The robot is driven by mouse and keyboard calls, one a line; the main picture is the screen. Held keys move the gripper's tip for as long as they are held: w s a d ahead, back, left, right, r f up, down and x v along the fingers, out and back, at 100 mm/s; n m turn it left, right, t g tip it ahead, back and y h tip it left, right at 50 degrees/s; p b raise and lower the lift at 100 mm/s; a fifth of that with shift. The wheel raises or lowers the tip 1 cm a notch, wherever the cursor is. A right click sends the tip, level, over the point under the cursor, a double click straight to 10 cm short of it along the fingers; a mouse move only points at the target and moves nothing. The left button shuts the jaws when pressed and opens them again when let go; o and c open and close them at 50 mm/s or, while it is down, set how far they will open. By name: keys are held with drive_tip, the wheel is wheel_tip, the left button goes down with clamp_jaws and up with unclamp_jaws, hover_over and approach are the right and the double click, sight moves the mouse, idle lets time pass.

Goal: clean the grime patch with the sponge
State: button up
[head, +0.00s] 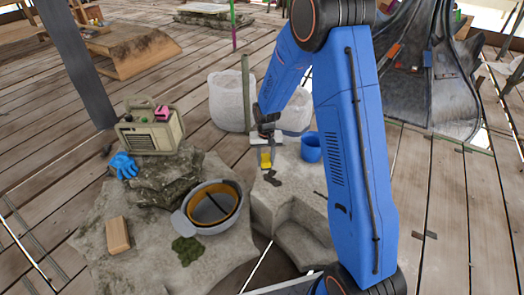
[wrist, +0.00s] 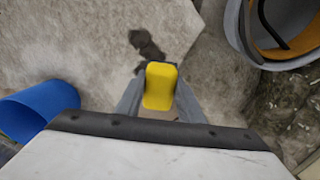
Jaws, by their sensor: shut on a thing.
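My gripper (head: 266,150) is shut on a yellow sponge (head: 265,160), and in the wrist view the sponge (wrist: 160,86) sits between the two fingers. It is held over a pale stone block (head: 262,205). A dark brown grime patch (head: 272,179) lies on the stone just in front of the sponge. In the wrist view the grime patch (wrist: 146,45) shows beyond the sponge's tip, a little to the left. The sponge looks apart from the patch; I cannot tell its exact height above the stone.
A blue cup (head: 311,147) stands right of the gripper. A grey bowl (head: 213,206) with an orange-brown rim, a green mossy clump (head: 187,250), a tan block (head: 117,235), a blue glove (head: 124,166) and a beige radio-like box (head: 150,131) are on the left. White sacks (head: 228,100) stand behind.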

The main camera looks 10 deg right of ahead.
sight(280, 187)
drive_tip(key=shift+w+f, duration=0.15)
drive_tip(key=shift+w, duration=0.1)
drive_tip(key=shift+s+f, duration=0.1)
drive_tip(key=shift+f, duration=2.5)
drive_tip(key=shift+f, duration=0.75)
drive_tip(key=shift+s+d, duration=0.1)
drive_tip(key=shift+s+d, duration=0.45)
drive_tip(key=shift+s, duration=0.45)
drive_tip(key=shift+s+d, duration=0.5)
drive_tip(key=shift+s, duration=0.4)
drive_tip(key=shift+s+d, duration=0.45)
drive_tip(key=shift+s, duration=0.45)
drive_tip(key=shift+s+d, duration=0.4)
drive_tip(key=shift+s, duration=0.25)
drive_tip(key=shift+s+d, duration=0.35)
drive_tip(key=shift+s, duration=0.3)
drive_tip(key=shift+w+d, duration=0.1)
